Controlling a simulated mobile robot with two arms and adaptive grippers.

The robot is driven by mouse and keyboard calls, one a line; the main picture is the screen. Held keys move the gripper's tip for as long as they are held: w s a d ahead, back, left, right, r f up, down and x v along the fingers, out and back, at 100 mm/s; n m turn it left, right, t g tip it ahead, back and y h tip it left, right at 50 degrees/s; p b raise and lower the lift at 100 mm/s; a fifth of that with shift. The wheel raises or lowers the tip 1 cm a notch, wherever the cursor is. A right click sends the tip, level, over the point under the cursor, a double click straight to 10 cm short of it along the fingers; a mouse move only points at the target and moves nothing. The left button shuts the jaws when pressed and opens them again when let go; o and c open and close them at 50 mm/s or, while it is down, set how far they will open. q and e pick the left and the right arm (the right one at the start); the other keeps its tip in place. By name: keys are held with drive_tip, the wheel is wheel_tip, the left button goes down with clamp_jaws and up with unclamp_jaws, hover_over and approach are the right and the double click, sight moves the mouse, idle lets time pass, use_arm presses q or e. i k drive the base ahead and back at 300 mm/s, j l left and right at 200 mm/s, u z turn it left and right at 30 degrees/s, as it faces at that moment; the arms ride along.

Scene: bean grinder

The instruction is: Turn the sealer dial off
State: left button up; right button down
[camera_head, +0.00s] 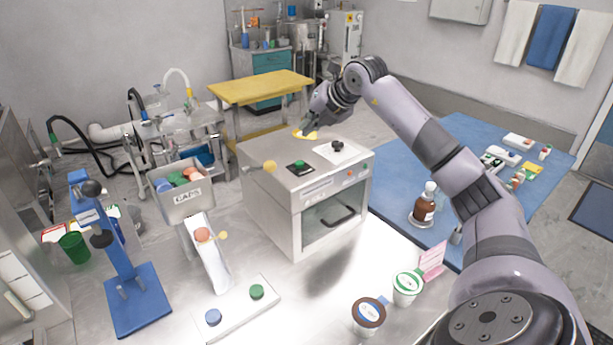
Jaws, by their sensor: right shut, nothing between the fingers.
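The sealer appears to be the steel box machine (270,205) in the middle of the bench, with a dark front window and a handle. On its top a black knob (337,146) sits on a white plate, and a green knob (298,165) sits on a dark plate. Which one is the sealer dial I cannot tell for sure. My right gripper (308,127) is shut and empty at the machine's back edge, pointing down beside a small yellow piece (306,135). Whether it touches that piece I cannot tell. My left gripper is out of view.
A blue press (135,295), a bin marked CAPS (187,205) and a white plate with buttons (238,307) stand to the left. Two lidded cups (405,288) (368,314) stand at front right.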

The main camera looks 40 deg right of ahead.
sight(337, 144)
drive_tip(key=z, duration=1.35)
